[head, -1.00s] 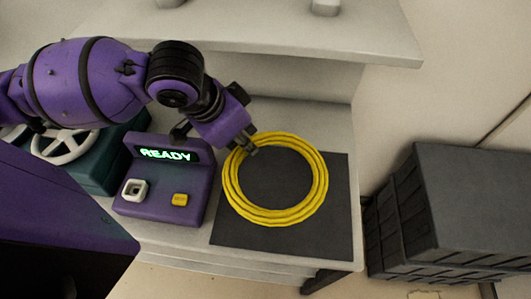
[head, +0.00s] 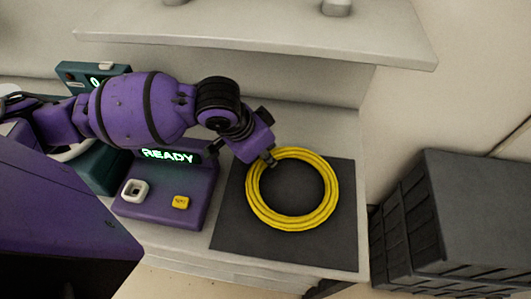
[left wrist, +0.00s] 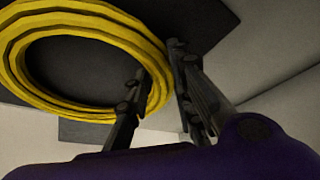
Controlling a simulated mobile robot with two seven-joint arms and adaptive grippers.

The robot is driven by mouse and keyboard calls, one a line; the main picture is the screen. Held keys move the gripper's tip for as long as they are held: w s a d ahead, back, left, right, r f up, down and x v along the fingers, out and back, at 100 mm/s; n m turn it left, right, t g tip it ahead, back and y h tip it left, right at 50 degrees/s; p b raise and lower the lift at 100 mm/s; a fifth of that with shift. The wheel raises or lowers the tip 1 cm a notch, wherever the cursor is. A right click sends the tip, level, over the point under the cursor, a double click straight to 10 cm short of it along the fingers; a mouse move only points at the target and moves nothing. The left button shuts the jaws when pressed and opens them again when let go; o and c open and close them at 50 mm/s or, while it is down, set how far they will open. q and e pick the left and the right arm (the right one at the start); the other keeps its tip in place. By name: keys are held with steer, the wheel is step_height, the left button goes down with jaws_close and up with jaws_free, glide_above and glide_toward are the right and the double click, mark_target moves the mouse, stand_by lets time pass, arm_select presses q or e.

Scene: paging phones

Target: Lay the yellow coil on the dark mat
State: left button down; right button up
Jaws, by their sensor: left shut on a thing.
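The yellow coil (head: 291,223) is a ring of several strands, seen over the dark mat (head: 232,236) in the head view. In the left wrist view the coil (left wrist: 62,108) runs between the two fingers of the gripper (left wrist: 157,62), with the dark mat (left wrist: 200,17) behind. My right gripper is not in view.
A purple console (head: 160,213) with a lit READY screen stands just left of the mat. A teal device (head: 97,175) is farther left, partly behind my arm. A dark crate (head: 445,220) stands right of the desk. A pale shelf (head: 260,32) overhangs the back.

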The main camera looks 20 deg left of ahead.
arm_select(q)
steer(key=c, duration=1.5)
jaws_free()
steer(key=shift+c, duration=0.2)
steer(key=shift+r, duration=0.1)
steer(key=p+v, duration=0.2)
steer(key=v, duration=1)
steer(key=shift+w, duration=0.1)
